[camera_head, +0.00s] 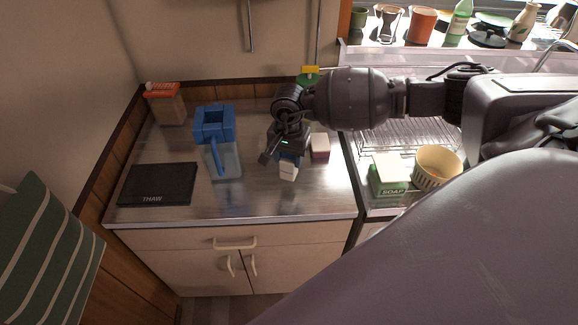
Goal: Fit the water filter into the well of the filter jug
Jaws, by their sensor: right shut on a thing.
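The filter jug (214,125) stands on the steel counter, with a blue square top open as a well, a blue handle and a clear body. My right gripper (284,156) points down over the counter to the right of the jug, apart from it. It is shut on the water filter (289,172), a small white piece with a blue part above. The gripper hides the filter's upper part. I cannot tell whether the filter touches the counter. My left gripper is not in view.
A black THAW mat (158,185) lies left of the jug, with an orange-topped box (166,104) behind. A pink-and-white block (320,147) stands close right of the gripper. Farther right are a soap box (389,176), a ribbed bowl (437,167) and a wire rack (400,133). The front counter is clear.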

